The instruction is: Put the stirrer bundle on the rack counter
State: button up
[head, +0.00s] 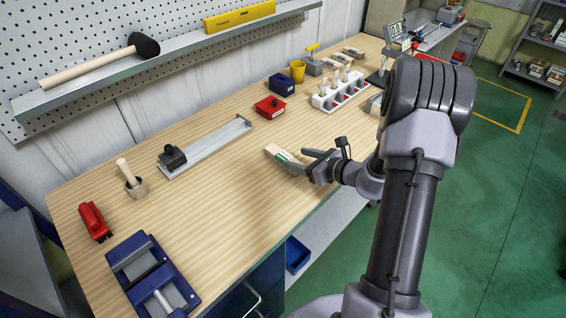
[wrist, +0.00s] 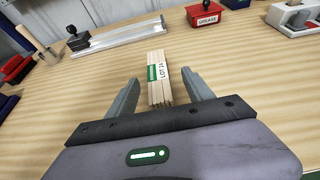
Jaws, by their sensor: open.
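The stirrer bundle (wrist: 157,80) is a small stack of pale wooden sticks with a green band and a white label reading LOT 14. It lies on the wooden workbench (head: 220,215); it also shows in the head view (head: 276,152). My gripper (wrist: 158,90) is open, with one finger on each side of the bundle's near part. A gap shows between the bundle and each finger. In the head view my gripper (head: 293,162) is low over the bench at the bundle. I cannot tell which surface is the rack counter.
A metal rail fixture (head: 205,147) and a red GREASE box (head: 270,107) lie behind the bundle. A white holder with several tools (head: 340,92) stands further right. A blue vise-like fixture (head: 150,275) is at the near left. The bench around the bundle is clear.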

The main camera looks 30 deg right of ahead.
aim_at(286, 157)
jog(key=b+x, duration=0.1)
jog(key=x, duration=0.2)
jog(key=b+x, duration=0.1)
jog(key=x, duration=0.2)
jog(key=shift+a+f, duration=0.3)
jog(key=shift+f, duration=0.1)
jog(key=shift+r, duration=0.15)
grip_shut()
